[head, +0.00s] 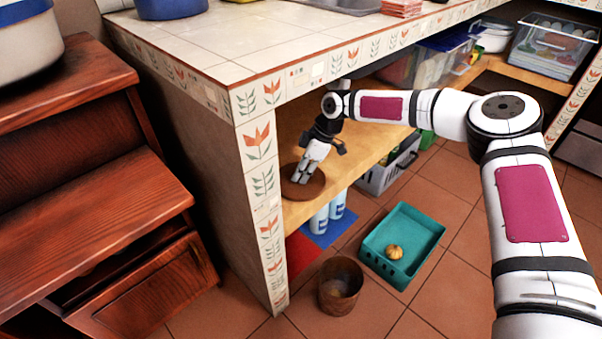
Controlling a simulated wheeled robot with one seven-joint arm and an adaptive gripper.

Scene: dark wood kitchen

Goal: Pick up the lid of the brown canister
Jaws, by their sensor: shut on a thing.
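The brown round lid (311,194) is at the left end of the wooden shelf under the tiled counter, close to the shelf's front edge. My gripper (301,179) reaches down over it and is shut on it near its middle; the fingertips hide the gripped part. I cannot tell whether the lid rests on the shelf or is slightly above it. The brown canister (340,291) stands upright and open-topped on the tiled floor, below and to the right of the lid.
The tiled counter (220,45) overhangs the shelf (365,150), and its left end wall stands close to my gripper. A teal tray (425,232) holding a small pumpkin (394,252) is on the floor. White-blue bottles (337,205) and a grey crate (375,181) are beneath the shelf.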

